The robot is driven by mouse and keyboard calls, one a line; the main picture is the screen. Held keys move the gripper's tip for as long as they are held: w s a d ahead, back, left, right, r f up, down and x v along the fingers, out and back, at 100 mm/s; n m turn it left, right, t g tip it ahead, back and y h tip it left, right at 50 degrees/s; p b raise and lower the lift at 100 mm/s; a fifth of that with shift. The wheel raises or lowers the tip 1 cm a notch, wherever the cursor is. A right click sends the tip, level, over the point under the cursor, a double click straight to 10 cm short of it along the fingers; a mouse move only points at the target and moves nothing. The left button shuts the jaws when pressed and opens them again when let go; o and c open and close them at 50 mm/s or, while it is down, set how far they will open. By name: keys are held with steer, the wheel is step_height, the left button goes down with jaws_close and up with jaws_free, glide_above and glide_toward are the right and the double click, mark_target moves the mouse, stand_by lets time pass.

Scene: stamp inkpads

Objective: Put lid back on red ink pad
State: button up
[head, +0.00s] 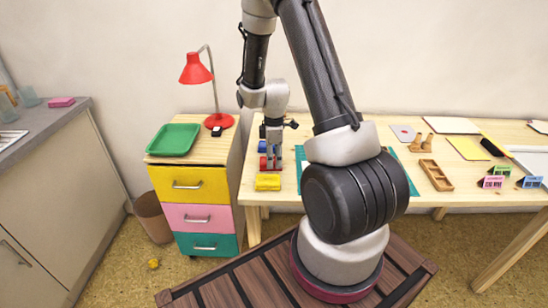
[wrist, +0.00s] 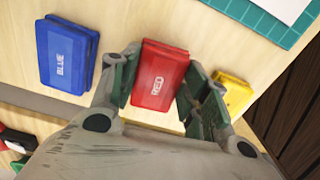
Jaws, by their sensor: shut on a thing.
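A red block lettered RED (wrist: 160,75), the red ink pad's lid or the lidded pad, sits between the fingers of my gripper (wrist: 163,85) in the wrist view. The fingers press on its two sides. I cannot tell whether a pad base lies under the lid or whether it touches the table. In the head view, my gripper (head: 273,164) is over the left end of the table, with a bit of red (head: 264,163) showing beside the fingers.
A blue ink pad (wrist: 67,55) lies left of the gripper and a yellow one (wrist: 232,92) right of it, close to the finger. A green cutting mat (wrist: 262,22) is beyond. A drawer cabinet (head: 190,184) with a red lamp (head: 218,121) and green tray (head: 173,139) stands left of the table.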

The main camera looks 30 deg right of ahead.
stand_by(0.4)
steer(key=o, duration=0.9)
steer(key=shift+c, duration=0.2)
steer(key=shift+o, duration=0.2)
steer(key=o, duration=0.4)
steer(key=shift+c, duration=0.2)
steer(key=shift+r, duration=3.45)
jaws_close()
